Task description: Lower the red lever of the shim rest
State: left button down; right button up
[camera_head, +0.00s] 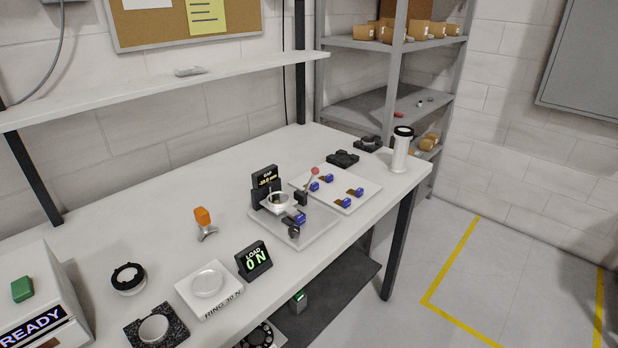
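The red lever (315,171) is a red knob on a thin rod. It stands raised and tilts slightly to the right, at the right side of a small fixture in the middle of the bench. The fixture has a silver round cup (279,203), black blocks and a grey base plate (322,229). One blue-handled piece (299,218) sits at its front. A black display (265,178) marked GAP stands behind the cup; its number is too small to read surely. Neither of my grippers is in view.
A white tray (367,191) with several blue-handled pieces lies just behind and right of the fixture. A LOAD display (254,261) reads 0 N. A white cylinder (401,150) stands at the bench's far right end. A shelf (160,88) overhangs the back.

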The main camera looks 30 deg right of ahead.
aim_at(315, 171)
jog(key=z, duration=2.6)
jog(key=i, duration=1.6)
jog(key=u, duration=1.6)
